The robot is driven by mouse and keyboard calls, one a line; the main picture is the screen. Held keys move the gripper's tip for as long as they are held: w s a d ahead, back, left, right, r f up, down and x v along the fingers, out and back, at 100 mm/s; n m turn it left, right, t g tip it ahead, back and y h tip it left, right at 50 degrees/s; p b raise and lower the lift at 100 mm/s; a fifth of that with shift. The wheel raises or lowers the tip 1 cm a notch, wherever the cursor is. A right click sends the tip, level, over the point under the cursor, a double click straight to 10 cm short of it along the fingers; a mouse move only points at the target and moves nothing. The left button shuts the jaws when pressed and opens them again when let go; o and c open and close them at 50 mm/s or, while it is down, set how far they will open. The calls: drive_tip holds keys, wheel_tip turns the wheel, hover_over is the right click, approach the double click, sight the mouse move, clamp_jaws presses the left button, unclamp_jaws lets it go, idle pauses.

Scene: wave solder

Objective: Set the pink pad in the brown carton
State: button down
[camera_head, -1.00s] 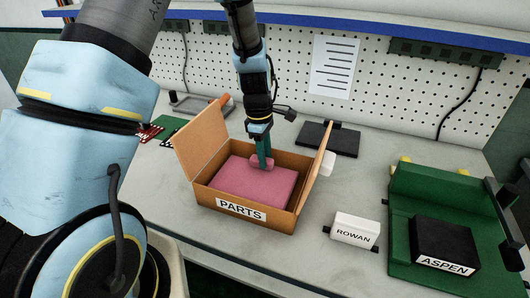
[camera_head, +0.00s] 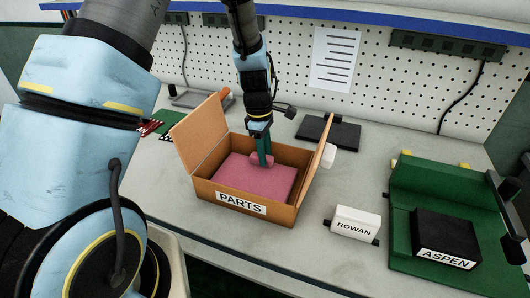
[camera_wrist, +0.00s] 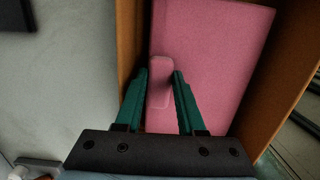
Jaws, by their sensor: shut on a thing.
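The brown carton (camera_head: 285,214), labelled PARTS, stands on the bench with its flaps open. The pink pad (camera_head: 250,180) lies flat within the carton's walls, below the rim at the front; I cannot tell whether it rests on the floor of the carton. My gripper (camera_head: 263,158) reaches down into the carton from above and is shut on the raised pink handle block of the pad. In the wrist view the green fingers (camera_wrist: 160,90) stand on both sides of that handle, and the pad (camera_wrist: 215,50) lies beside a carton wall (camera_wrist: 275,85).
A white box marked ROWAN (camera_head: 356,222) stands right of the carton. A black block marked ASPEN (camera_head: 447,236) sits in a green fixture (camera_head: 405,184) farther right. A dark plate (camera_head: 330,133) lies behind. A perforated back panel (camera_head: 300,60) closes off the rear.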

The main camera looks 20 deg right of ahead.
drive_tip(key=shift+f, duration=0.25)
drive_tip(key=shift+c, duration=2.2)
unclamp_jaws()
wheel_tip(320, 180, up, 11)
drive_tip(key=b, duration=0.2)
drive_tip(key=shift+w+a+f, duration=0.15)
drive_tip(key=shift+w+a, duration=0.25)
